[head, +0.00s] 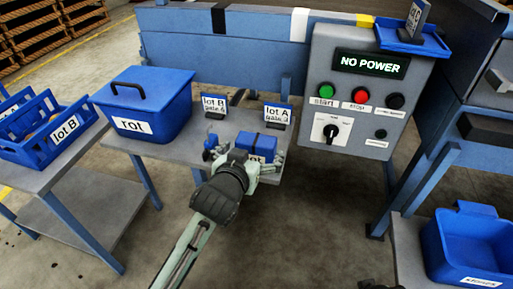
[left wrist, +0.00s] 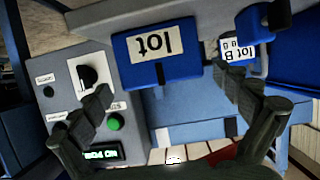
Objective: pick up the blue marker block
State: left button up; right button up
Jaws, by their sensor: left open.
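A blue block (head: 256,142) with a white label reading "lot" stands on the grey side table, partly hidden by my left gripper in the head view. In the left wrist view the block (left wrist: 186,54) appears upside down, between and beyond the fingertips. My left gripper (head: 246,155) is open, with one finger to each side of the block. In the left wrist view its fingers (left wrist: 165,90) are spread and hold nothing. Contact with the block cannot be told. My right gripper does not show.
Lot B (head: 214,105) and lot A (head: 277,114) cards stand behind the block. A lidded blue box labelled "rot" (head: 170,100) stands left. A control panel (head: 322,92) reading "NO POWER" stands right. A small blue item (head: 209,145) sits by the left finger.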

aim_at(253, 147)
pick_arm(q)
jog(key=x, duration=0.4)
jog(key=shift+w, duration=0.15)
jog(key=shift+c, duration=0.6)
jog(key=c, duration=0.9)
jog(key=shift+c, duration=0.9)
jog(key=shift+r, duration=0.2)
